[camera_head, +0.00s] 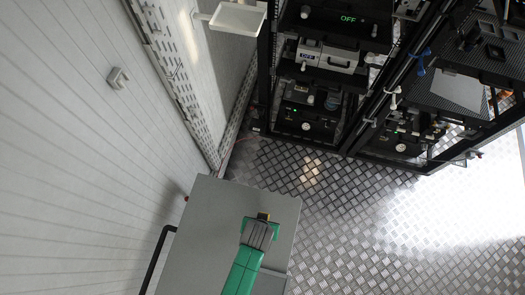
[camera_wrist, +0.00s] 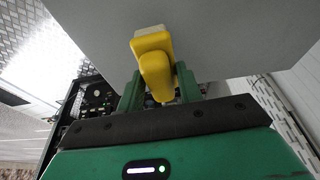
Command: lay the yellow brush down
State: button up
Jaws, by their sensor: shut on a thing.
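The yellow brush (camera_wrist: 153,66) is between the two green fingers of my gripper (camera_wrist: 160,92) in the wrist view. My gripper is shut on it. The brush's pale end points away from the gripper toward a grey surface. I cannot tell whether the brush touches the table.
Black analyser racks (camera_head: 310,100) with several instruments stand beyond the table. A white tray (camera_head: 238,18) is mounted on the wall at the top. A black rail (camera_head: 158,258) runs along the table's left side. The table top left of my gripper is bare.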

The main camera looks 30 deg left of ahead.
jog(key=shift+w+a, duration=0.25)
jog(key=shift+w, duration=0.6)
notch_tip(320, 180, down, 3)
jog(key=shift+r, duration=0.1)
jog(key=shift+f, duration=0.25)
jog(key=shift+f, duration=0.25)
jog(key=o, duration=1)
jog(key=v, duration=0.8)
jog(key=shift+w+d+r, duration=0.1)
jog(key=shift+w+d, duration=0.05)
jog(key=shift+w, duration=0.1)
